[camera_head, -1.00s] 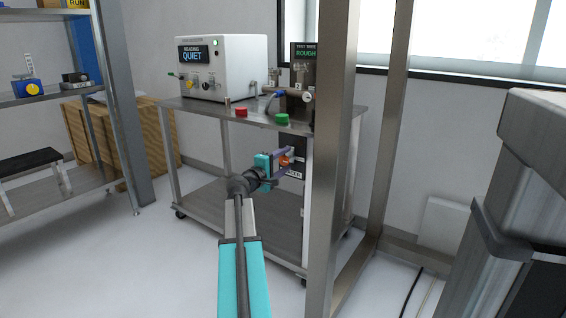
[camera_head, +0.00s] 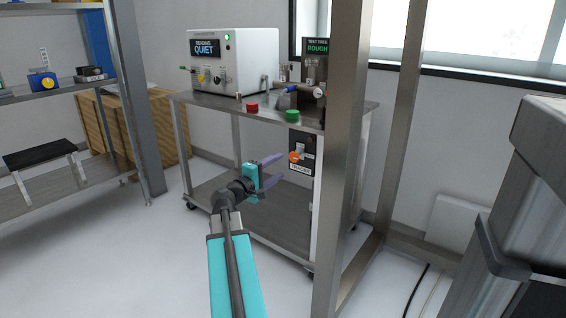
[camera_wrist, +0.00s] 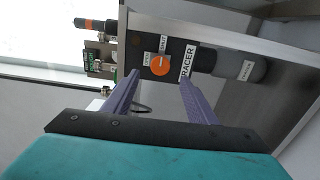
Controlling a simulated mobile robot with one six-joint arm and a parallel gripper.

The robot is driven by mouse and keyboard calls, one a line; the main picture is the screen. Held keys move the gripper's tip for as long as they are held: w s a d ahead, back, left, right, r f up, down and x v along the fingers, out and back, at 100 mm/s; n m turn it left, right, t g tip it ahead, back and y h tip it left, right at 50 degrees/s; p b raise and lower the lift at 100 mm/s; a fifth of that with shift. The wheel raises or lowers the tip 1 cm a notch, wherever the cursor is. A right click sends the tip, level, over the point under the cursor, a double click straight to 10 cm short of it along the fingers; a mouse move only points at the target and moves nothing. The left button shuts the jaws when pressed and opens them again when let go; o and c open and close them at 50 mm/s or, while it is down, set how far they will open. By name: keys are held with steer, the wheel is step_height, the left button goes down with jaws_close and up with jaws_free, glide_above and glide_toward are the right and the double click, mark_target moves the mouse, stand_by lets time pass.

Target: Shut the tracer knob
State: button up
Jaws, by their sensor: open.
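The tracer knob (camera_head: 295,156) is a round orange knob on a dark panel (camera_head: 304,142) under the cart's top, above a white TRACER label (camera_head: 300,168). In the wrist view the orange knob (camera_wrist: 160,65) has a pale mark, with two small white tags beside it. I cannot read for sure which tag the mark points at. My gripper (camera_head: 281,170) is open and empty, just left of and below the knob in the head view. In the wrist view its purple fingers (camera_wrist: 160,76) reach toward the panel with the knob between their tips, apparently not touching.
The steel cart (camera_head: 225,107) carries a white box reading QUIET (camera_head: 205,47), red (camera_head: 251,107) and green (camera_head: 292,115) knobs and a TEST TREE display (camera_head: 316,48). A steel post (camera_head: 345,160) stands close right of the panel. A grey cylinder (camera_wrist: 240,68) hangs beside the label.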

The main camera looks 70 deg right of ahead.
steer(key=shift+p+v, duration=0.3)
steer(key=shift+v, duration=1.25)
